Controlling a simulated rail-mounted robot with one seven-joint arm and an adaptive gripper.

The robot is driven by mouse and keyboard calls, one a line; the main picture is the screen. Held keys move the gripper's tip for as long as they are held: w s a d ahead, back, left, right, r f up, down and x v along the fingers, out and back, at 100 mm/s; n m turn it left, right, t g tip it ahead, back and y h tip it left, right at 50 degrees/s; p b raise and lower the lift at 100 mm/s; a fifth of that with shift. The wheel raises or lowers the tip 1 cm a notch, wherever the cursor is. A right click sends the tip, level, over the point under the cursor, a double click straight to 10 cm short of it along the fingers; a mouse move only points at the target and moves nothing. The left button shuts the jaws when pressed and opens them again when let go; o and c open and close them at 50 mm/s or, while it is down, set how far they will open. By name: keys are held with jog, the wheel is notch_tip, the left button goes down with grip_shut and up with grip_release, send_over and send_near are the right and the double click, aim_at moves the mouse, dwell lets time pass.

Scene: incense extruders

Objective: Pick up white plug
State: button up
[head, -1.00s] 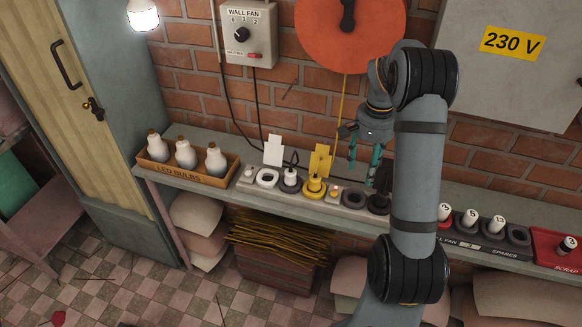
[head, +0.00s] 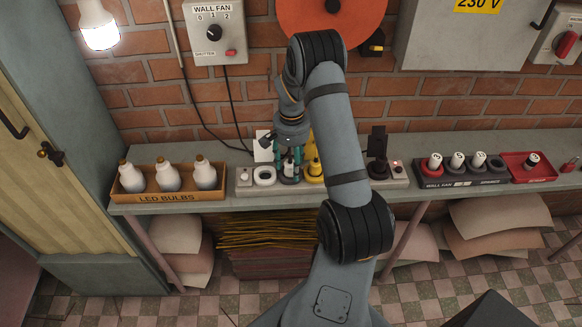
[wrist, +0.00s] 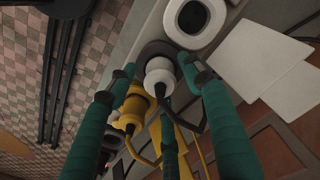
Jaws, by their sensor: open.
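The white plug (wrist: 160,76) sits in a dark round socket, its cord trailing from its end in the wrist view. In the head view the white plug (head: 288,167) stands on the power strip (head: 243,189), partly hidden by my fingers. My gripper (head: 289,170) is open, pointing down over it. In the wrist view the teal fingers of my gripper (wrist: 160,82) spread around the white plug, with tips on both sides and a third finger below. I cannot tell whether any finger touches it.
A yellow plug (head: 314,173) stands close on the right. An empty white ring socket (head: 264,177) and a white card (head: 262,148) are on the left. A bulb box (head: 170,197) lies further left; a plug rack (head: 455,183) and red scrap tray (head: 510,172) are right.

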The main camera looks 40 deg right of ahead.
jog(key=shift+w+a, duration=0.1)
jog(key=shift+a, duration=0.05)
jog(key=c, duration=0.3)
jog(key=c, duration=0.9)
jog(key=shift+c, duration=0.2)
